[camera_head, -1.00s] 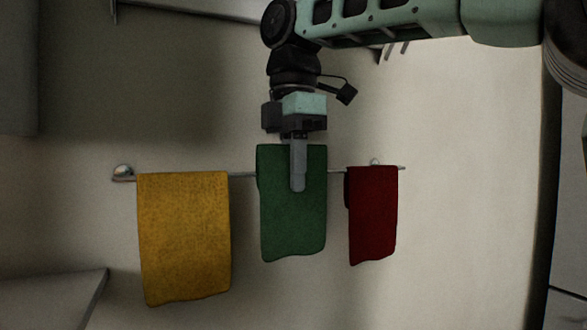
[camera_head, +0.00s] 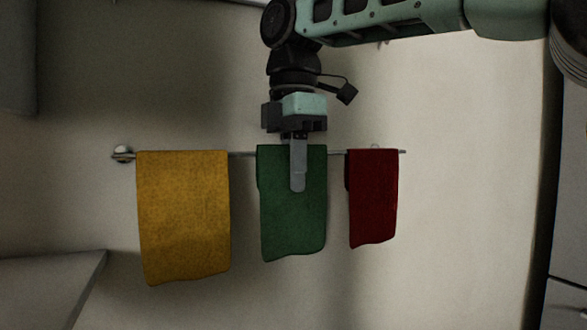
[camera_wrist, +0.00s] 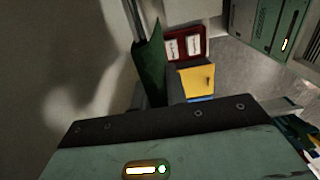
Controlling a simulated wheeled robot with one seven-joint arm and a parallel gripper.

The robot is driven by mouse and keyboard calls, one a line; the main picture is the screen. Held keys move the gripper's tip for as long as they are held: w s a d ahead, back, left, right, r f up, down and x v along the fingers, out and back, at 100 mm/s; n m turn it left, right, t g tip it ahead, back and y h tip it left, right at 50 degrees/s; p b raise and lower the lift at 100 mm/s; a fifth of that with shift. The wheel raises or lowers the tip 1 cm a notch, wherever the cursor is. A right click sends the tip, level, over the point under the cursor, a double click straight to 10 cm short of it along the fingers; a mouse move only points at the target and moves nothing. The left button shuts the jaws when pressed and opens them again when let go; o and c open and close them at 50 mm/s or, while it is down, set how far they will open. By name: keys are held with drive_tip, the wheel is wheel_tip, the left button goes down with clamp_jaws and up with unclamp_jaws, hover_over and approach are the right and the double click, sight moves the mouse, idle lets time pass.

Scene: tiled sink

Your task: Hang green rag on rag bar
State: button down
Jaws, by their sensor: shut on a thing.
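The green rag (camera_head: 278,225) hangs down from my gripper (camera_head: 298,185) in the head view, between the yellow and red rags. My gripper points down and is shut on the rag's upper part. One grey finger shows in front of the cloth; the other is hidden. The rag bar (camera_head: 243,154) runs level at about the height of the rag's top edge. Whether the rag touches the bar or is in front of it, I cannot tell. In the wrist view the green rag (camera_wrist: 150,70) shows as a narrow upright strip beyond my gripper's housing.
A yellow rag (camera_head: 183,215) hangs on the bar at left and a red rag (camera_head: 373,198) at right. The bar's left mount (camera_head: 123,153) is on the pale wall. A grey ledge (camera_head: 45,285) stands at lower left. The wrist view shows a yellow panel (camera_wrist: 196,82) behind.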

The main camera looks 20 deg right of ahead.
drive_tip(key=shift+f, duration=0.25)
drive_tip(key=c, duration=1.3)
unclamp_jaws()
wheel_tip(320, 180, up, 8)
drive_tip(key=p, duration=0.3)
drive_tip(key=shift+f, duration=0.2)
